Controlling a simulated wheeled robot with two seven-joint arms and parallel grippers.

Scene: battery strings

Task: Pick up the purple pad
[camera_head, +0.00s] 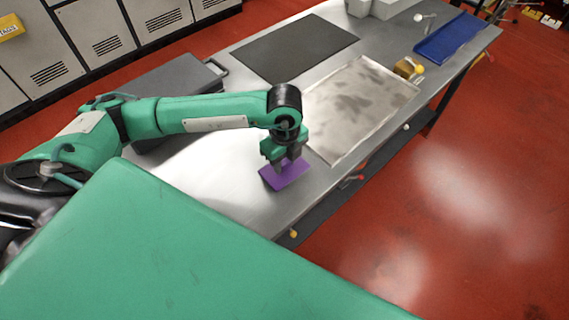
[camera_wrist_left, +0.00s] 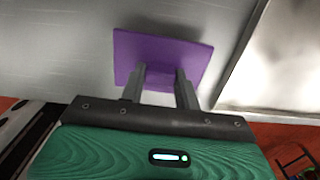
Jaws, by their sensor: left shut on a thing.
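The purple pad (camera_head: 289,175) is a thin flat piece at the near edge of the metal table, below my left gripper (camera_head: 284,165). In the left wrist view the pad (camera_wrist_left: 160,50) spreads out beyond the two grey fingers of the left gripper (camera_wrist_left: 160,82). The left gripper is shut on the pad, with the fingers at its near part. I cannot tell whether the pad touches the table. My right gripper is not in view.
The metal table (camera_head: 225,180) holds a black mat (camera_head: 295,47), a shallow metal tray (camera_head: 350,150) right of the pad, and a blue tray (camera_head: 450,38) at the far right. A dark grey case (camera_head: 175,78) lies behind my left arm. Bare table surrounds the pad.

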